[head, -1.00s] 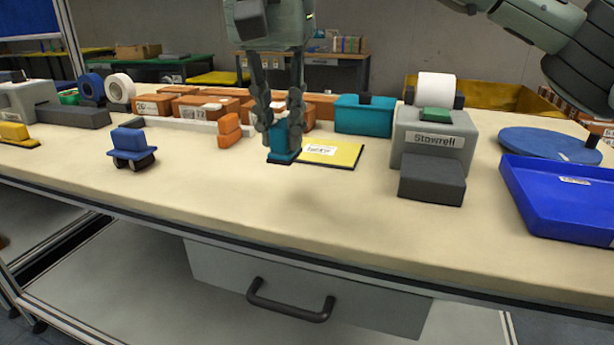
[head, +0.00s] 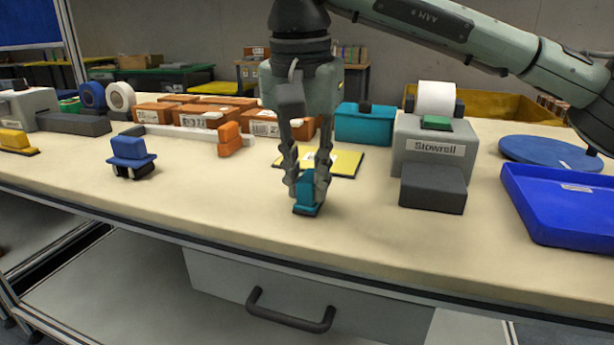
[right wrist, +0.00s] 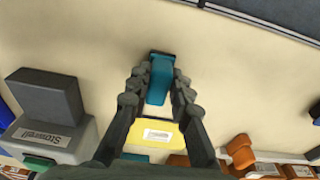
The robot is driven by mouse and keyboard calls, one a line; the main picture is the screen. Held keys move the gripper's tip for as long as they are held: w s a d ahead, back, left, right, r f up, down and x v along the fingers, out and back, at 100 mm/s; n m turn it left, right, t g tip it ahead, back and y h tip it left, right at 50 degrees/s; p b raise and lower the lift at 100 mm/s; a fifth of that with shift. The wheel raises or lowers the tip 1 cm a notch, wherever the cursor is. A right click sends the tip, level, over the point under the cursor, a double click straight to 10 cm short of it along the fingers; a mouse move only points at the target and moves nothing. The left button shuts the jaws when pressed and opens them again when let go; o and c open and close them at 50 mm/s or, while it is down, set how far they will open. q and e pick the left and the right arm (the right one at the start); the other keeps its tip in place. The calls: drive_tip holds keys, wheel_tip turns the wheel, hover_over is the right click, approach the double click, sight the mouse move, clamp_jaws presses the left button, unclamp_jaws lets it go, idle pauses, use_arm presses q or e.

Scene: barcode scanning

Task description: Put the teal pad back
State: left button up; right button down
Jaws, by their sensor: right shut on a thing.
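The teal pad (head: 306,197), a small teal block with a dark base, is held upright between the fingers of my right gripper (head: 306,182). It is at or just above the bare tabletop, in front of the yellow pad; I cannot tell whether it touches the table. In the right wrist view the teal pad (right wrist: 161,78) sits between the fingertips of the gripper (right wrist: 160,85), which is shut on it. My left gripper is not in view.
A yellow labelled pad (head: 345,163) lies just behind. A teal box (head: 363,126), orange boxes (head: 200,118) and the grey Stowrell printer (head: 435,147) stand further back. A blue tray (head: 560,205) is at right, a blue stamp-like thing (head: 130,150) at left. The front table is clear.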

sight(303, 183)
drive_tip(key=shift+f, duration=0.1)
drive_tip(key=c, duration=1.4)
unclamp_jaws()
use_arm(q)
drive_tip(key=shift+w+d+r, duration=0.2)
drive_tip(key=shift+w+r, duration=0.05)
use_arm(e)
drive_tip(key=shift+r, duration=0.3)
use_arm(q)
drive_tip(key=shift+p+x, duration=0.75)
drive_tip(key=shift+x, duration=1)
use_arm(e)
wheel_tip(303, 183, up, 12)
drive_tip(key=s, duration=0.1)
drive_tip(key=shift+s+a+f, duration=0.15)
drive_tip(key=shift+s+a, duration=0.1)
drive_tip(key=shift+a, duration=0.05)
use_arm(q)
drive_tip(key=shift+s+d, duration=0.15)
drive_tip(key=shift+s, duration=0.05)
